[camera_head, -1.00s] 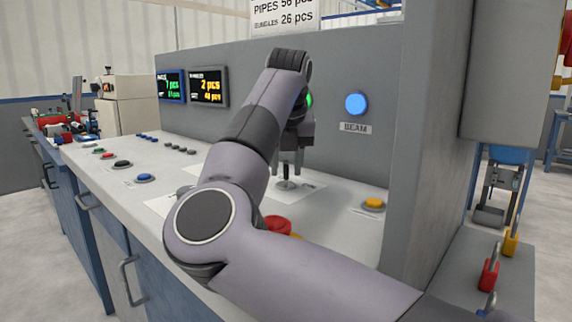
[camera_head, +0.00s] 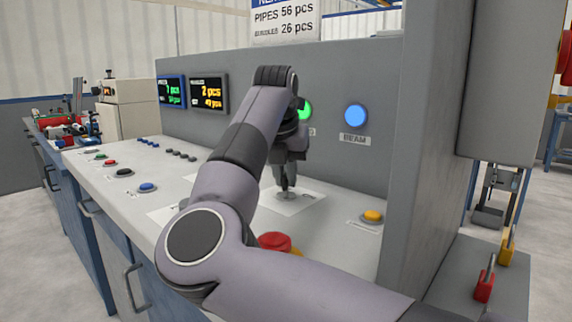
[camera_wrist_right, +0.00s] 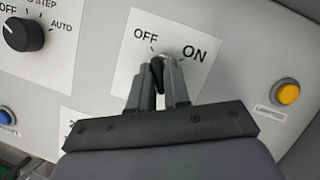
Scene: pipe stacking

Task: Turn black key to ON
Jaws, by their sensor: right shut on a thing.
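The black key (camera_wrist_right: 157,76) stands in its switch on a white label plate (camera_wrist_right: 127,80) marked OFF on the left and ON on the right in the right wrist view. My right gripper (camera_wrist_right: 160,66) is shut on the key, with one finger on each side. The fingers hide much of the key, and its exact angle is hard to tell. In the head view my right gripper (camera_head: 287,186) points down at the switch on the white plate (camera_head: 312,198) on the console. My left gripper is not in view.
A black selector knob (camera_wrist_right: 22,35) marked OFF and AUTO is left of the plate in the wrist view. A yellow button (camera_head: 372,216) is to the right. A red mushroom button (camera_head: 274,241) is close in front. A grey upright panel (camera_head: 425,150) bounds the right side.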

